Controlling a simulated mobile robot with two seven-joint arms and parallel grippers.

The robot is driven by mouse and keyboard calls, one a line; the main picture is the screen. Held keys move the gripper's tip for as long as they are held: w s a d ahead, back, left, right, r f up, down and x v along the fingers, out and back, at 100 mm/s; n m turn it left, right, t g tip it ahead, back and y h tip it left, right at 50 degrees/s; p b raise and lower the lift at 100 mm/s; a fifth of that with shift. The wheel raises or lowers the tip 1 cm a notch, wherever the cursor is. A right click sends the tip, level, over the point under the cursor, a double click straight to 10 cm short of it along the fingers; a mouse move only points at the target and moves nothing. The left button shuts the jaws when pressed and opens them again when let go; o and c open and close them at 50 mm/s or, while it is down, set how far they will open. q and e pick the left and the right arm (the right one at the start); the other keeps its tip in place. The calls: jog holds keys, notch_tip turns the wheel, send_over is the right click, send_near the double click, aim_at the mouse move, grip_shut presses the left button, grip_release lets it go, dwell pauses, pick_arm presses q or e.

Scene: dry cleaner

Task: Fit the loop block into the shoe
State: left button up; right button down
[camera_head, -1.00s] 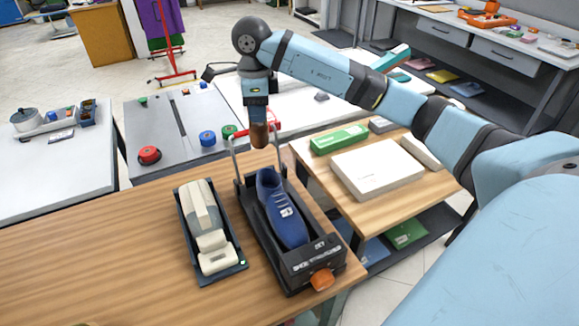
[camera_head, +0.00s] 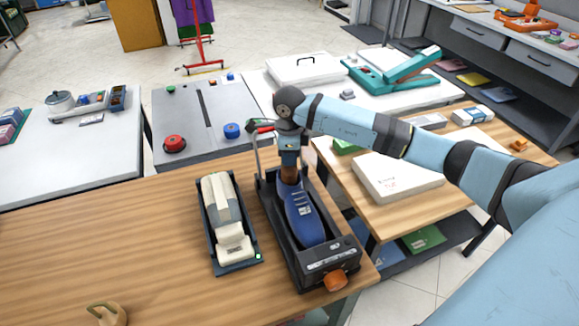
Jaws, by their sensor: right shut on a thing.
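The blue lace-up shoe (camera_head: 304,222) lies in a black stand with an orange knob (camera_head: 335,281), its opening towards the back. My right gripper (camera_head: 289,162) is directly above the opening, shut on a brown block (camera_head: 288,175). The block's lower end is at or inside the opening; how deep it sits is hidden. I cannot make out a loop on the held block. Another tan wooden piece with a loop-like handle (camera_head: 106,314) is cut off at the bottom left edge. My left gripper is not in view.
A dark tray (camera_head: 240,262) with pale shaped pieces stands left of the shoe stand. A white box (camera_head: 396,178) lies on the side table to the right. The left part of the wooden counter (camera_head: 110,245) is mostly clear.

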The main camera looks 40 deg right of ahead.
aim_at(289, 169)
jog(key=shift+f, duration=2.15)
jog(key=shift+f, duration=0.1)
jog(key=shift+f, duration=0.3)
jog(key=c, duration=1.2)
grip_release()
jog(key=shift+r, duration=0.1)
jog(key=shift+r+p, duration=0.3)
jog(key=shift+r, duration=0.3)
notch_tip(289, 169, up, 11)
jog(key=shift+f+b, duration=0.15)
jog(key=shift+b, duration=0.65)
jog(key=shift+r, duration=0.4)
